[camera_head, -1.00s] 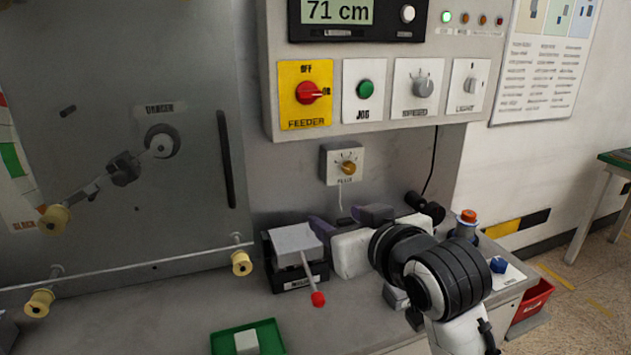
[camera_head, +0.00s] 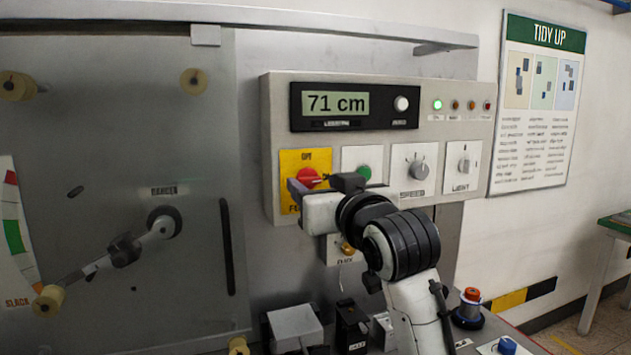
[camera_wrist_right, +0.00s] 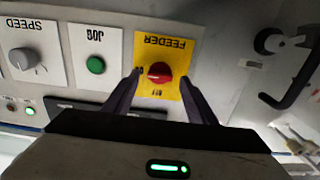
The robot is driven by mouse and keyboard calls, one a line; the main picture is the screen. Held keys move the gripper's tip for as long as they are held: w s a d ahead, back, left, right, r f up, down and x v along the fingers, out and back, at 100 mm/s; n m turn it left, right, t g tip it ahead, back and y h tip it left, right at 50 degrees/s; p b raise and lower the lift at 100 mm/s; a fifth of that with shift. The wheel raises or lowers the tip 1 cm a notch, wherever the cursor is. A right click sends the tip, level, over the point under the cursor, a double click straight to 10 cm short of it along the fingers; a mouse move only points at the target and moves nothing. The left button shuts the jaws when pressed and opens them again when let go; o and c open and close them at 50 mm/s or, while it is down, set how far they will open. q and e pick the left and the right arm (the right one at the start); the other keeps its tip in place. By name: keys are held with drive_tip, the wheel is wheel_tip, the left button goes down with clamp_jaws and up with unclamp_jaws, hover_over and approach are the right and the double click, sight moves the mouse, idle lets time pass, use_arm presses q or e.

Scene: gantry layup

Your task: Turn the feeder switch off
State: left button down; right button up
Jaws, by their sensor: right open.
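The feeder switch (camera_head: 309,178) is a red rotary knob on a yellow plate marked FEEDER, at the left of the grey control panel. Its pointer is turned toward the right side of the plate, with the OFF mark above it. My right gripper (camera_head: 318,188) is in front of the plate's lower right part and hides some of it. In the right wrist view, turned upside down, the red knob (camera_wrist_right: 160,73) shows between the two dark fingers (camera_wrist_right: 160,95), which are open and apart. Contact with the knob cannot be told. My left gripper is not in view.
The green JOG button (camera_head: 363,173) is close to my right gripper. The SPEED knob (camera_head: 418,169) and LIGHT switch (camera_head: 464,166) are further right. A display (camera_head: 338,104) reads 71 cm. A red-topped button (camera_head: 471,296) stands on the bench.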

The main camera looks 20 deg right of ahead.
drive_tip(key=shift+w, duration=0.6)
drive_tip(key=c, duration=1.1)
